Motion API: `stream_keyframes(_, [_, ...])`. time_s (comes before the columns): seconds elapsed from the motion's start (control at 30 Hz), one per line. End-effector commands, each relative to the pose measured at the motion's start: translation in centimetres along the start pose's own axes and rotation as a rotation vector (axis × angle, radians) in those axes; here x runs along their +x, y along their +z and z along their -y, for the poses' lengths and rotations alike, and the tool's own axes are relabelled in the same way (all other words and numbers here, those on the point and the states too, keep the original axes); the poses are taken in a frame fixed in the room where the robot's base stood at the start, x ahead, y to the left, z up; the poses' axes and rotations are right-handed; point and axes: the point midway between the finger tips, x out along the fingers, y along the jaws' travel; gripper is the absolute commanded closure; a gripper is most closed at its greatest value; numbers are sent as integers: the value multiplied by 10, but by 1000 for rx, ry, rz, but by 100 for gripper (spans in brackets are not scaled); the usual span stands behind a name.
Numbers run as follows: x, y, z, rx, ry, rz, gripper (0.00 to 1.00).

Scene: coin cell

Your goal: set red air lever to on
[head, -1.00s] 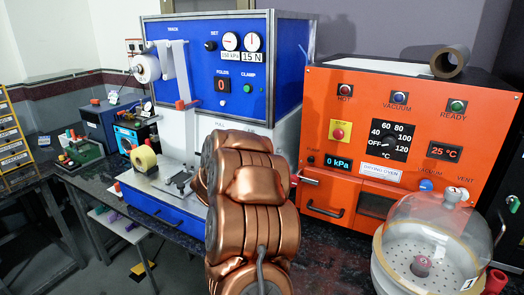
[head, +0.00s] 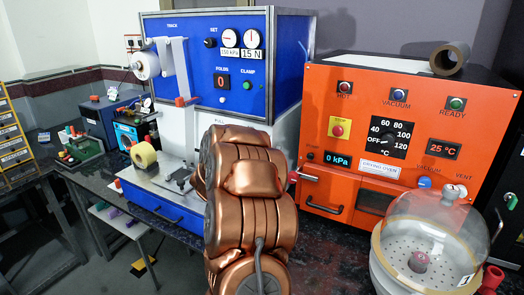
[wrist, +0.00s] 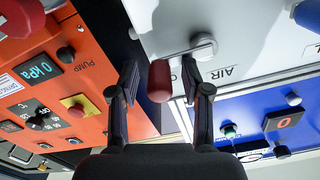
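The red air lever (wrist: 160,82) shows in the wrist view as a red rounded handle on a pale panel marked AIR, beside a metal pivot knob (wrist: 204,46). My gripper (wrist: 160,72) is open, with one dark finger on each side of the red handle in the picture. Gaps show between the handle and both fingers, and I see no contact. How deep the handle sits between the fingertips is hard to tell. In the head view my copper-coloured arm hides the gripper and most of the area around the lever.
The orange drying oven (head: 345,100) stands close by on the right, its handle (head: 323,208) sticking out. The blue-fronted press (head: 205,62) stands behind my arm. A glass dome (head: 435,230) stands at front right. A yellow tape roll (head: 144,156) is on the left.

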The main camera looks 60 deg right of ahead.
Motion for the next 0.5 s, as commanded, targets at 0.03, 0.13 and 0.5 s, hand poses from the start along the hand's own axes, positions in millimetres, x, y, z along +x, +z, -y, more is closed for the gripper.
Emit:
stream_keyframes(0.03, [0,0,0,0,0,0,52])
stream_keyframes(0.13, [0,0,0,0,0,0,52])
stream_keyframes(0.5, [-30,-1,1,1,-3,0,52])
